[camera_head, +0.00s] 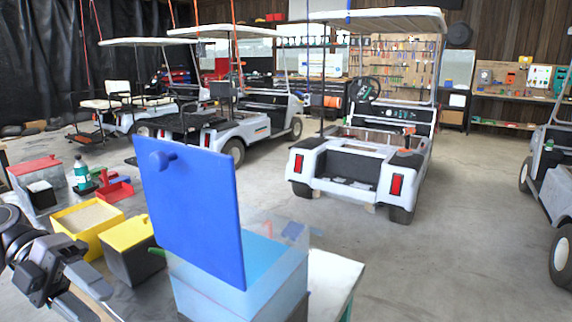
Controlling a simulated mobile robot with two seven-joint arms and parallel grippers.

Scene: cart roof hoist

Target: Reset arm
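My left gripper (98,302) comes in at the lower left. A blue lid (190,205) with a round knob stands upright at the box. My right gripper is not in view.
The floor at right centre is clear.

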